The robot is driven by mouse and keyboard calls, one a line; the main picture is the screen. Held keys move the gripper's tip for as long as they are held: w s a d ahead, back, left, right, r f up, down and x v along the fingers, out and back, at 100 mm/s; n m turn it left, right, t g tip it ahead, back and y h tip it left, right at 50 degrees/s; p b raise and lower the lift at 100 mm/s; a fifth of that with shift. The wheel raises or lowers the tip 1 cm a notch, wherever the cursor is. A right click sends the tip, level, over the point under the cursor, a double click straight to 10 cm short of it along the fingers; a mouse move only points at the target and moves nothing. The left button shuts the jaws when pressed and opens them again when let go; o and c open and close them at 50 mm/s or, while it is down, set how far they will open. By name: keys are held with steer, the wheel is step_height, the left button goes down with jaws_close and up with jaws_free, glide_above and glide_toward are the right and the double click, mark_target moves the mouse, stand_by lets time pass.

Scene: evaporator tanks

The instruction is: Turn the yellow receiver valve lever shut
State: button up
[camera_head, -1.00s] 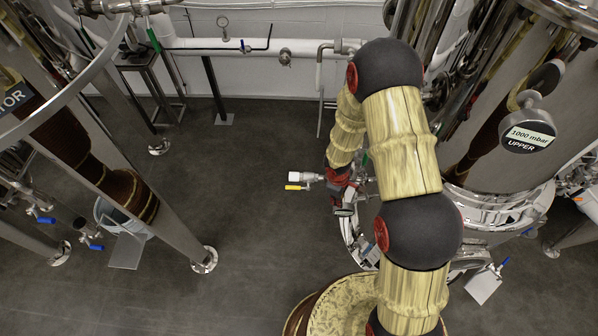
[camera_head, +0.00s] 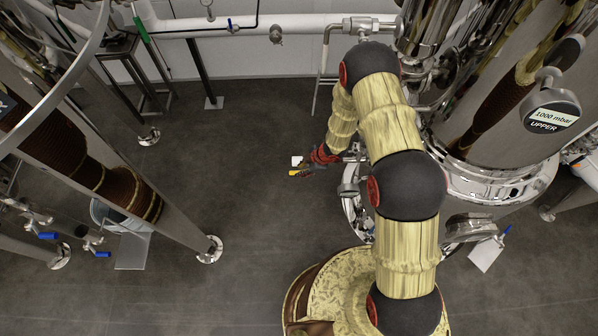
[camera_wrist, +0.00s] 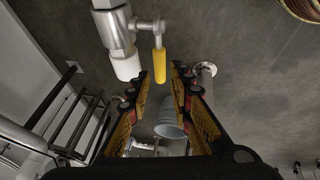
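The yellow valve lever (camera_wrist: 159,64) hangs from a steel valve body (camera_wrist: 113,28) at the top of the wrist view. Its free end lies close to the gap between my gripper's fingertips (camera_wrist: 160,74). The fingers stand apart, one on each side, and I see no contact with the lever. A white pipe end (camera_wrist: 127,68) is left of the lever, close to the left fingertip. In the head view the yellow lever (camera_head: 297,174) shows small beside my gripper (camera_head: 309,166), which hides much of the valve.
A large steel tank (camera_head: 490,185) stands right of the valve. A bucket (camera_wrist: 168,122) sits on the floor beyond my fingers. Steel legs with blue-handled valves (camera_head: 47,235) stand at the left. The dark floor (camera_head: 240,180) left of the valve is clear.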

steer(key=shift+b+x, duration=0.35)
steer(key=shift+x, duration=1.5)
steer(key=shift+c, duration=0.4)
steer(key=c, duration=0.4)
jaws_close()
